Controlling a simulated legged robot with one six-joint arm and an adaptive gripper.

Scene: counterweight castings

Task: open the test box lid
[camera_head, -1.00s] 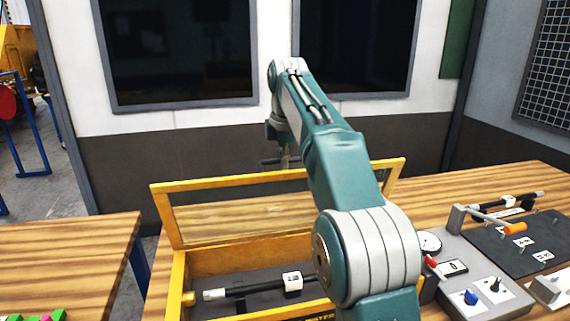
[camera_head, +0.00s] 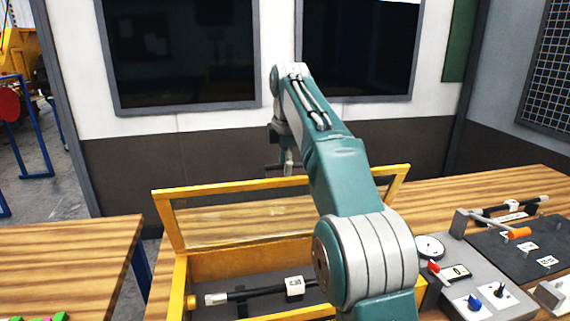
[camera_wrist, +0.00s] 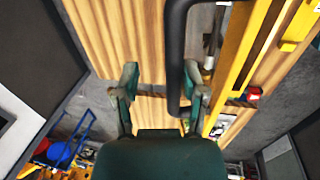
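The test box (camera_head: 178,285) is a yellow-framed box on the wooden table. Its lid (camera_head: 230,184), a yellow frame with a clear pane, stands raised at the back of the box, leaning away from me. A black bar handle (camera_wrist: 174,60) on the lid shows in the wrist view. My gripper (camera_wrist: 161,78) has its two fingers apart, with the handle's bar between them, nearer the right finger. In the head view my gripper (camera_head: 287,163) is at the lid's top edge, partly hidden by my arm.
A black rod with a white tag (camera_head: 294,286) lies inside the box. A grey control panel (camera_head: 462,281) with a gauge and knobs stands to the right, beside a dark board (camera_head: 505,250). Another wooden table (camera_head: 70,250) is at left. A wall with dark windows is behind.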

